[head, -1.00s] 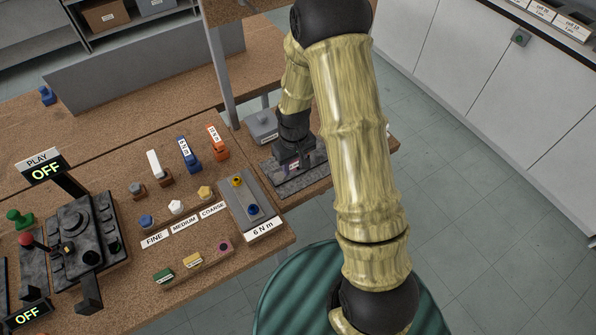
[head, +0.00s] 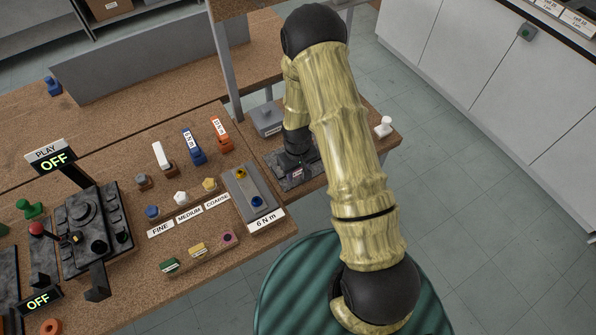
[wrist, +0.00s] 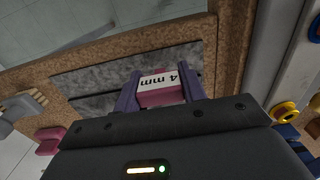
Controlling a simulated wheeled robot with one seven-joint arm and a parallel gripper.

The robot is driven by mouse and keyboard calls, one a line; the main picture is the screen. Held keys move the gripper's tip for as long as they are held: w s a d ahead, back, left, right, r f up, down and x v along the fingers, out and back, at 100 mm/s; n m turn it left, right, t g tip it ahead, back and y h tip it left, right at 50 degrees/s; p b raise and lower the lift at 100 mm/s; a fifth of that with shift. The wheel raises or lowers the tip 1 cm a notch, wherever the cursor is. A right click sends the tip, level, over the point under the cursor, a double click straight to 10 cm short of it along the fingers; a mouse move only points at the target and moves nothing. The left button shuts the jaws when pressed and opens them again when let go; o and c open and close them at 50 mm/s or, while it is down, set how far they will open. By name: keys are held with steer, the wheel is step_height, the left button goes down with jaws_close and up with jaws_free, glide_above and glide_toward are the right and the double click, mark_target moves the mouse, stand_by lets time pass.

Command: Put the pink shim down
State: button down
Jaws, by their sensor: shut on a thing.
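The pink shim (wrist: 160,94), with a white "4 mm" label, sits between the two purple fingers of my gripper (wrist: 158,92) in the wrist view. My gripper is shut on it. Dark grey mottled slabs (wrist: 105,75) lie beyond and beneath the fingers. In the head view my gripper (head: 297,172) is low over the grey fixture (head: 285,184) at the bench's right part, with the shim mostly hidden there. I cannot tell whether the shim touches the fixture.
A grey plate marked 6 N m (head: 240,190) stands left of my gripper, with a small rack (head: 198,252) in front of it. A grey box (head: 266,119) is behind, and a white knob (head: 384,126) is at the bench's right edge. A pink block (wrist: 50,138) shows in the wrist view.

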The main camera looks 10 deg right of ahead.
steer(key=shift+s+f, duration=0.1)
steer(key=shift+f, duration=0.45)
steer(key=shift+f, duration=0.2)
steer(key=c, duration=0.8)
jaws_free()
step_height(320, 180, up, 11)
steer(key=b, duration=0.3)
steer(key=shift+r, duration=0.7)
